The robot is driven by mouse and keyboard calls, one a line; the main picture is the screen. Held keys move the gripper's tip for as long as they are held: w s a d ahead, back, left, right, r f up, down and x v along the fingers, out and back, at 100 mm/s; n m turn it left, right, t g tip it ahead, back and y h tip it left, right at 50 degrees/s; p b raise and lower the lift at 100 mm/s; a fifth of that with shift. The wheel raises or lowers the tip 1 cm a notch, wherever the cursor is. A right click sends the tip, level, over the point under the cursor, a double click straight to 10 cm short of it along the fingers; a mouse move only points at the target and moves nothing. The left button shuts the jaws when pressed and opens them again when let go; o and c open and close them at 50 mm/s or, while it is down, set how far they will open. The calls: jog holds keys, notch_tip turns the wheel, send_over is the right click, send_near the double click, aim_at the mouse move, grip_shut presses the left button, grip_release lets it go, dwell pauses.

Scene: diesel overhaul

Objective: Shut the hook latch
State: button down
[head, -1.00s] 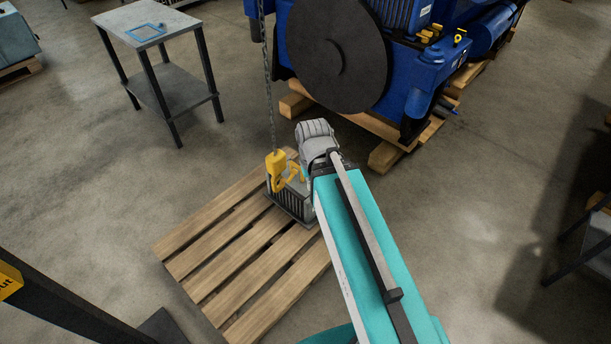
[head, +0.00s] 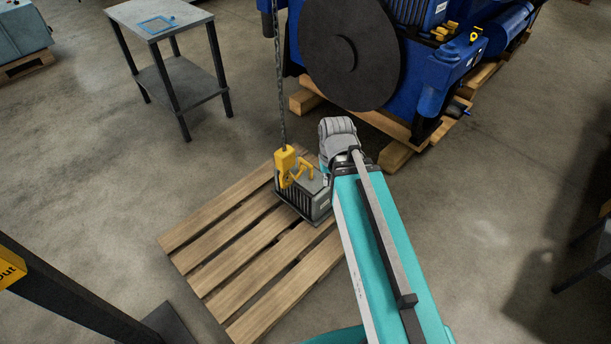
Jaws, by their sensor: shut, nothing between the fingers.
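The yellow hook (head: 285,164) hangs from a chain (head: 280,95) over a grey finned box (head: 304,196) on the pallet. A yellow handle or lifting eye (head: 306,169) on top of the box is right beside the hook. The two overlap in this view, and I cannot tell whether the hook passes through the eye. The hook's latch is too small to make out, so I cannot tell whether it is open or shut. My arm reaches in from the lower right, and its grey wrist is just right of the box. My gripper fingers are hidden behind the wrist.
The box stands on the wooden pallet (head: 212,262). A large blue engine (head: 443,70) with a dark disc (head: 347,55) is behind my wrist. A grey side table (head: 160,18) stands at the upper left.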

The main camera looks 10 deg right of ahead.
jog(key=w+a+f+m+t+y+b, duration=0.1)
jog(key=w+f+m+t+y+b, duration=0.3)
jog(key=w+f+b, duration=0.85)
jog(key=w+f+m+t+y+b, duration=0.15)
jog(key=w+f+m+b, duration=0.6)
jog(key=f+b, duration=1.05)
jog(key=w+d+f+m+t+b, duration=0.4)
jog(key=w+f+m+b, duration=0.2)
jog(key=b, duration=0.8)
jog(key=w+d+f+m+t+b, duration=0.3)
jog(key=w+f+b, duration=0.6)
jog(key=b, duration=0.5)
jog(key=d+f+m, duration=0.1)
jog(key=m, duration=0.1)
jog(key=shift+w+m+t+b, duration=0.2)
jog(key=shift+m+t+b, duration=0.15)
jog(key=shift+b, duration=0.05)
jog(key=shift+w+f, duration=0.1)
jog(key=shift+f, duration=0.05)
jog(key=b+x, duration=0.3)
jog(key=x, duration=0.7)
jog(key=shift+s+a+r+p, duration=0.25)
jog(key=shift+a+r+p, duration=0.05)
jog(key=shift+r+p, duration=0.3)
jog(key=shift+s+a+r+p, duration=0.3)
jog(key=shift+r+p, duration=0.25)
jog(key=shift+p, duration=0.1)
jog(key=shift+s+a+r+p, duration=0.25)
jog(key=shift+a+r+p, duration=0.1)
jog(key=shift+r+p, duration=0.25)
